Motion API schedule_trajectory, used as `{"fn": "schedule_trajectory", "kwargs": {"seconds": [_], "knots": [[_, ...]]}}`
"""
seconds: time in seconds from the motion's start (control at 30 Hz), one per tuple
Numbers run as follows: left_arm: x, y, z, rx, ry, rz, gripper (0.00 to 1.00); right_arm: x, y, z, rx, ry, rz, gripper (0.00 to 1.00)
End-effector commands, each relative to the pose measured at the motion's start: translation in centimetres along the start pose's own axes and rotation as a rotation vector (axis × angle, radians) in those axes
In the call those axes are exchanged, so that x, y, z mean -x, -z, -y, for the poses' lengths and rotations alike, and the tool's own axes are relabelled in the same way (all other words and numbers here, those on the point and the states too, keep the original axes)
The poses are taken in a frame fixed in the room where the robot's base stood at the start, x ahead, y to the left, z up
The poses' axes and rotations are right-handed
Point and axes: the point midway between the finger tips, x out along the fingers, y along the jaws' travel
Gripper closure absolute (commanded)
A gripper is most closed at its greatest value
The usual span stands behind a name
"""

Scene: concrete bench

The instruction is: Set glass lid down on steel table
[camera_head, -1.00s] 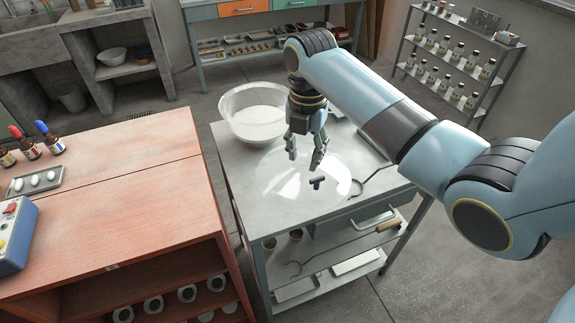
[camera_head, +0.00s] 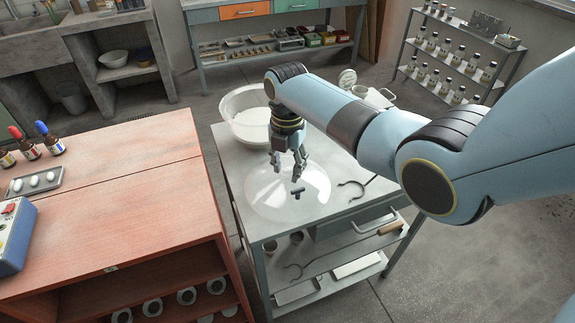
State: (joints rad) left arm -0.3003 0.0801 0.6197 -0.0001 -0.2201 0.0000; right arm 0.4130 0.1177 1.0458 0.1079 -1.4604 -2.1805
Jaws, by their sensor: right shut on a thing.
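The glass lid (camera_head: 270,200) is a clear, shallow dome with a dark knob (camera_head: 297,192). It is over the steel table (camera_head: 235,150), its near edge close to the table's front edge. My right gripper (camera_head: 289,168) comes down from above at the far part of the lid and is shut on it. The fingers look partly spread, and the exact grip point is hard to make out. I cannot tell whether the lid touches the tabletop or hangs just above it. My left gripper is not in view.
A large pale bowl (camera_head: 245,103) stands behind the lid on the steel table, partly hidden by my right arm. A hooked dark tool (camera_head: 353,186) lies at the right of the tabletop. A red wooden bench (camera_head: 120,210) stands close on the left.

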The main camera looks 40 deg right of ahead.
Motion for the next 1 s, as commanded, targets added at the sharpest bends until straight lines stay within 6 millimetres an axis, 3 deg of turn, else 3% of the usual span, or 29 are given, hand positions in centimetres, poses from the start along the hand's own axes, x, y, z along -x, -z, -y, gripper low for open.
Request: {"fn": "schedule_trajectory", "kwargs": {"seconds": [0.07,0.1,0.27,0.63,1.0], "knots": [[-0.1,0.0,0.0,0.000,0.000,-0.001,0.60,-0.2,0.0,0.0,0.000,-0.001,0.001,1.00],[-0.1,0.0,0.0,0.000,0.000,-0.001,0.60,-0.2,0.0,0.0,0.000,0.001,0.000,0.60],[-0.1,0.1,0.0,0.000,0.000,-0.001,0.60,-0.2,0.0,0.0,0.000,0.001,0.000,0.41],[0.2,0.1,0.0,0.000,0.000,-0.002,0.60,0.8,-0.1,0.0,0.000,-0.001,0.001,0.41],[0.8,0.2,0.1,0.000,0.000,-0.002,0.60,8.5,-0.1,-0.1,0.000,-0.002,0.003,0.41]]}}
